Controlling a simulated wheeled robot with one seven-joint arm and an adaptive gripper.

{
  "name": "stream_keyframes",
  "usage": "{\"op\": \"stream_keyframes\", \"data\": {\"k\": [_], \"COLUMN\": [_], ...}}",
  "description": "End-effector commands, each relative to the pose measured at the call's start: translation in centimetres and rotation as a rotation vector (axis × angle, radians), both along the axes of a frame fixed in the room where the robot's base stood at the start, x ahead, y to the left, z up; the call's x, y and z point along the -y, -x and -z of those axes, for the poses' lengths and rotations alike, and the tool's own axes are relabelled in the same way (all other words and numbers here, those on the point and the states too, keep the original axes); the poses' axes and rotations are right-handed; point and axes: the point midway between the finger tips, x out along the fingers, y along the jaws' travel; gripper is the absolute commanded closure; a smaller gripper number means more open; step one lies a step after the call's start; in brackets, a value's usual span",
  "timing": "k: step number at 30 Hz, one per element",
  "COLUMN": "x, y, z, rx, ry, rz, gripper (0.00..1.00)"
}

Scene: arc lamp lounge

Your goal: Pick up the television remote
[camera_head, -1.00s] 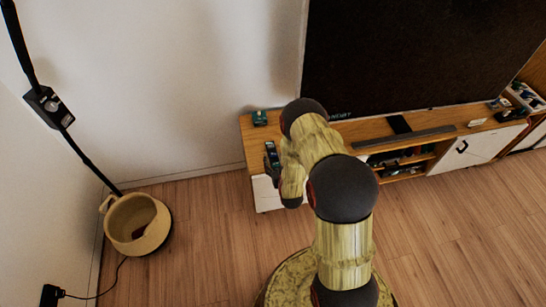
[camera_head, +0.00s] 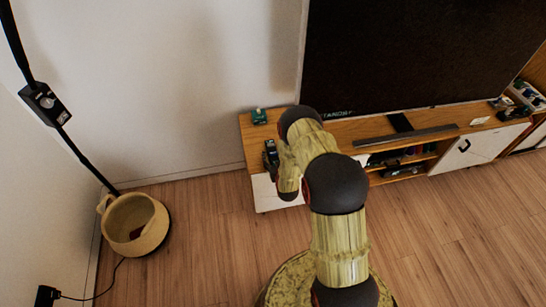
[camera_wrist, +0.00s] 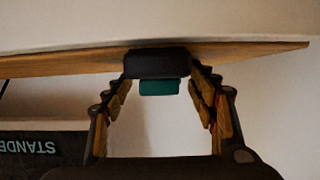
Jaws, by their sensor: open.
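A dark block-like thing, which looks like the television remote (camera_wrist: 157,64), shows end-on in the wrist view at the wooden surface. My gripper (camera_wrist: 163,88) is open, with one finger to each side of the dark block in the picture. I cannot tell whether the fingers reach it. In the head view my arm hides much of the gripper.
A teal item (camera_wrist: 159,88) shows behind the block; it also stands at the back left of the wooden console (camera_head: 259,116). A large television (camera_head: 420,50) and a soundbar (camera_head: 405,135) are to the right. A woven basket (camera_head: 135,225) and lamp pole are at left.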

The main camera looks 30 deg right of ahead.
Motion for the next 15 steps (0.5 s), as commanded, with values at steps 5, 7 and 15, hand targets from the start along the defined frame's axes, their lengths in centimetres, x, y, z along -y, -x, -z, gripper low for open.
{"op": "stream_keyframes", "data": {"k": [5,7,15], "x": [0.00,-0.02,-0.02], "y": [0.01,0.02,0.02], "z": [-0.09,-0.10,-0.09], "rx": [0.000,0.000,0.000], "ry": [0.000,0.000,0.000], "rz": [0.000,0.000,0.000], "gripper": [0.46,0.50,0.66]}}
